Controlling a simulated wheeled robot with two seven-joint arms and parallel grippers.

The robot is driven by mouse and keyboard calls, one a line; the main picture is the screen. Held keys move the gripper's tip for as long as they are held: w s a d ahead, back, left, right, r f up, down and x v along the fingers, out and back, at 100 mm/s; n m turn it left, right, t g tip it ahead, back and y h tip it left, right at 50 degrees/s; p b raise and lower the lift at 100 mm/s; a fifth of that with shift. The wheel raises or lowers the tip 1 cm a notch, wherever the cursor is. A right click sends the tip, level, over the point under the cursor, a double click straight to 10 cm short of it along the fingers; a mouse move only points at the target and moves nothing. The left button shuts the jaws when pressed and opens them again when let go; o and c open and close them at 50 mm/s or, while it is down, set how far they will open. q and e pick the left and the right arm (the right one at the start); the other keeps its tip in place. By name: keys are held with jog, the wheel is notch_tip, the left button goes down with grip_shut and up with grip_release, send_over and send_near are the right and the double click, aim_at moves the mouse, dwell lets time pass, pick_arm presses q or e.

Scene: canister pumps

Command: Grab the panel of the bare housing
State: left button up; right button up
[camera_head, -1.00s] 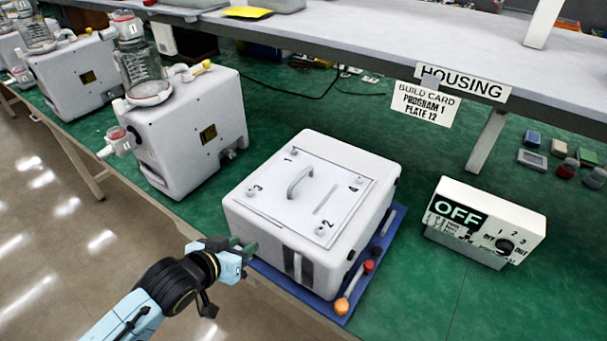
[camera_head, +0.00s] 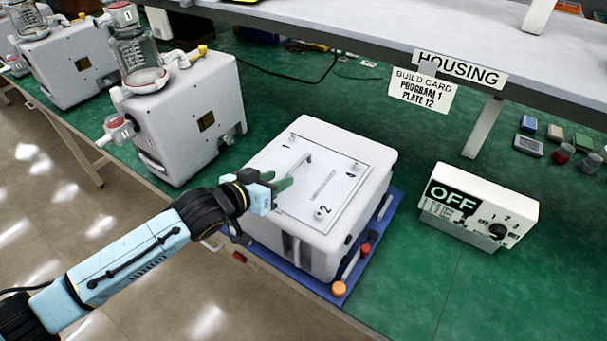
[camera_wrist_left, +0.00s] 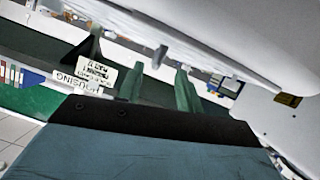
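The bare housing (camera_head: 318,255) is a white box on a blue mat (camera_head: 328,285) on the green bench. Its panel (camera_head: 340,172) is a flat white plate on top, with numbered corner fasteners, a slot and a raised handle (camera_head: 299,163). My left gripper (camera_head: 283,185) is over the panel's left edge, close to the handle, and hides the corner there. In the left wrist view its two green fingers (camera_wrist_left: 158,90) stand apart with nothing seen between them at the tips. I cannot tell whether they touch the panel. My right gripper is not in view.
A control box (camera_head: 480,215) reading OFF stands to the right. White canister pumps (camera_head: 190,115) stand to the left. A shelf (camera_head: 420,35) with a HOUSING sign (camera_head: 460,68) overhangs the back. An orange knob (camera_head: 339,289) and a red one lie at the mat's front right.

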aim_at(292, 169)
pick_arm(q)
jog(key=w+d, duration=0.3)
jog(key=shift+d+f, duration=0.1)
jog(key=shift+f, duration=0.25)
jog(key=shift+w+d+f, duration=0.25)
jog(key=shift+w+d, duration=0.05)
jog(key=shift+w, duration=0.15)
grip_shut()
